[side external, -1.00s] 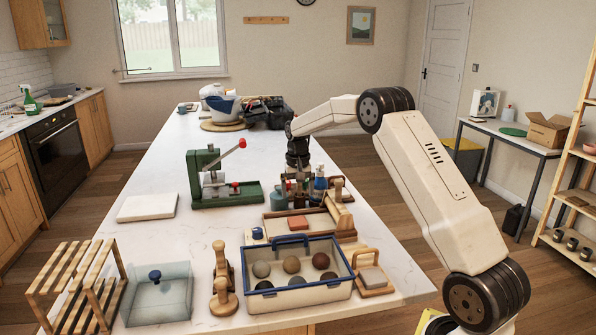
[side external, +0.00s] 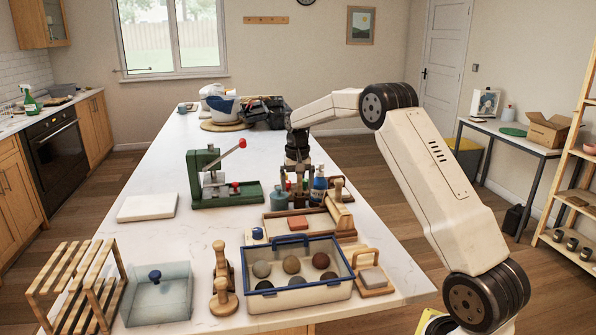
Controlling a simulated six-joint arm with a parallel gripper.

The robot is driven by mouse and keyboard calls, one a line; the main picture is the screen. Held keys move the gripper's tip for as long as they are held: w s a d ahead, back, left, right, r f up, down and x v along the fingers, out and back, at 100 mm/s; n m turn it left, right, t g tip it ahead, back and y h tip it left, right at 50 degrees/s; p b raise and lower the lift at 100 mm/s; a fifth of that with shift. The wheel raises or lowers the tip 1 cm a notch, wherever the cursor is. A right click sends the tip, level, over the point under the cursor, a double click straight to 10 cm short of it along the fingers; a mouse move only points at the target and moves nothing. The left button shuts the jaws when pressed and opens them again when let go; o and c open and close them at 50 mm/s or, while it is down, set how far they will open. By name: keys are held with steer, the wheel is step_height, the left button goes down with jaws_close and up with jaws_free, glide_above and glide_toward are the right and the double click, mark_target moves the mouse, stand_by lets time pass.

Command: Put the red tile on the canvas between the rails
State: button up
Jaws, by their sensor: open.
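The red tile (side external: 298,222) lies flat on the tan canvas-like surface (side external: 276,226) of a low wooden frame in the middle of the counter. Wooden edges, likely the rails, border this surface, and a thicker wooden piece (side external: 340,214) lies along its right side. From this view I cannot tell the exact gap between tile and rails. My gripper (side external: 297,183) hangs pointing down behind the frame, apart from the tile, above or behind some bottles. It is open; its fingertips are small and partly hidden, and I see nothing held.
A teal jar (side external: 278,197) and a blue bottle (side external: 318,186) stand close to my gripper. A cream bin with round balls (side external: 297,293) stands in front of the frame. A green lever press (side external: 222,178) stands left. The counter's left middle holds a white slab (side external: 147,207).

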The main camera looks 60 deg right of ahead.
steer(key=s+a+n, duration=0.1)
steer(key=s+a, duration=0.1)
steer(key=a, duration=0.3)
steer(key=s+a+f+n, duration=0.1)
steer(key=s+a+n, duration=0.1)
steer(key=a, duration=0.3)
steer(key=s+a+n+t, duration=0.1)
steer(key=s+a, duration=0.1)
steer(key=a, duration=0.4)
steer(key=shift+f, duration=0.2)
steer(key=s+a+n, duration=0.1)
steer(key=s+a, duration=0.1)
steer(key=s+a+f, duration=0.1)
steer(key=s+a, duration=0.1)
steer(key=s+a+n, duration=0.1)
steer(key=s+a, duration=0.1)
steer(key=shift+a+f+n+t, duration=0.2)
steer(key=shift+f+n+t, duration=0.1)
steer(key=shift+t, duration=0.1)
steer(key=shift+s+a+f+n+t, duration=0.15)
steer(key=shift+s+a+f+n, duration=0.25)
steer(key=shift+s+a, duration=0.85)
steer(key=shift+s+a+f+n+t, duration=0.1)
steer(key=shift+s+a+f+n, duration=0.35)
steer(key=shift+s, duration=1.45)
steer(key=shift+s+a+f+n+t, duration=0.15)
steer(key=shift+s+a+f+n, duration=0.2)
steer(key=shift+s+a, duration=0.9)
